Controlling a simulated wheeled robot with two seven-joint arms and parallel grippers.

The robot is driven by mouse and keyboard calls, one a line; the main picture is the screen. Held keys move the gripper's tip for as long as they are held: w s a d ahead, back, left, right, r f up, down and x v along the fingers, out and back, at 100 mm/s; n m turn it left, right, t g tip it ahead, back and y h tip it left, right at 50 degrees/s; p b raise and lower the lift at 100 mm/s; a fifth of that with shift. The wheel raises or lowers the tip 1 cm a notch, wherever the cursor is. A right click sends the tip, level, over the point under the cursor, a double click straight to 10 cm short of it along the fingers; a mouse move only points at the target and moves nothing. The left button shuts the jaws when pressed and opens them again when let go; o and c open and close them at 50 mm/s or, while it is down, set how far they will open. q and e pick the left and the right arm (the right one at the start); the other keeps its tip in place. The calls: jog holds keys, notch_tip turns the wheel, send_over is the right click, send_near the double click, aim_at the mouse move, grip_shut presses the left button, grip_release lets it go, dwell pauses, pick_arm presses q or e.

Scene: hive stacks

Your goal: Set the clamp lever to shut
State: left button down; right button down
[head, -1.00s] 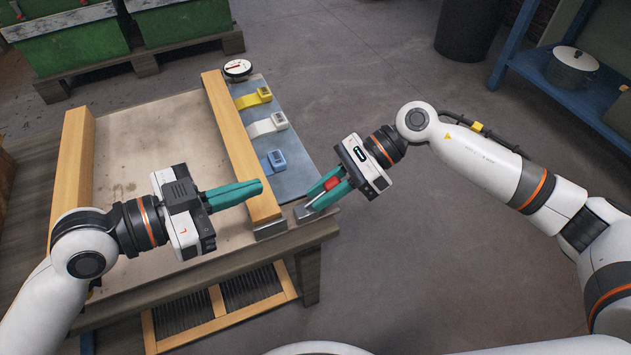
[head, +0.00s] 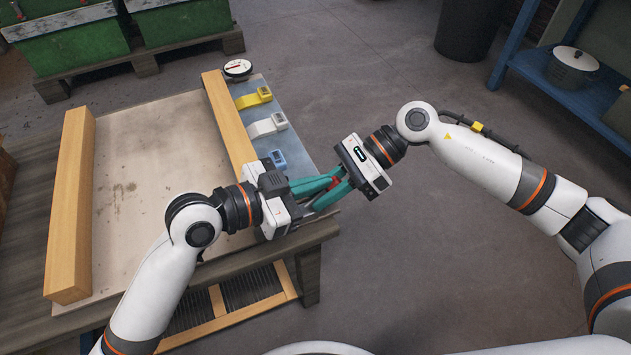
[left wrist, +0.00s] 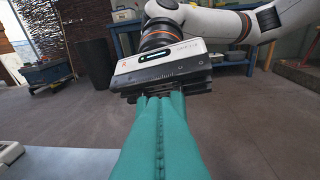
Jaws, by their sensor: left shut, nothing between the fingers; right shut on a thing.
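The clamp lever shows as a small red piece (head: 333,183) at the near right corner of the bench, between the fingers of my right gripper (head: 318,205), which is shut on it. The rest of the lever and the clamp's metal base are mostly hidden by both grippers. My left gripper (head: 335,174) is shut and empty, its teal fingers reaching right, close to the red piece and the right fingers; I cannot tell whether they touch. In the left wrist view its closed fingers (left wrist: 162,135) point at my right gripper's body, and the lever is hidden.
The bench (head: 130,210) carries two wooden beams (head: 72,200), (head: 228,125). On a blue-grey strip lie a yellow clip (head: 253,98), a white clip (head: 266,125), a blue clip (head: 276,158) and a round gauge (head: 237,69). Open floor lies right of the bench.

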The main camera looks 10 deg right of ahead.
pick_arm(q)
jog(key=shift+d+f, duration=0.15)
jog(key=shift+f, duration=0.15)
jog(key=shift+w, duration=0.1)
jog(key=shift+d+f, duration=0.15)
jog(key=shift+w+d+f+y, duration=0.1)
jog(key=shift+f+y, duration=0.2)
jog(key=shift+f, duration=0.1)
pick_arm(e)
jog(key=shift+s+a, duration=0.1)
jog(key=c, duration=1.7)
grip_release()
jog(key=shift+r, duration=0.1)
jog(key=o, duration=0.5)
pick_arm(q)
jog(key=shift+r, duration=0.1)
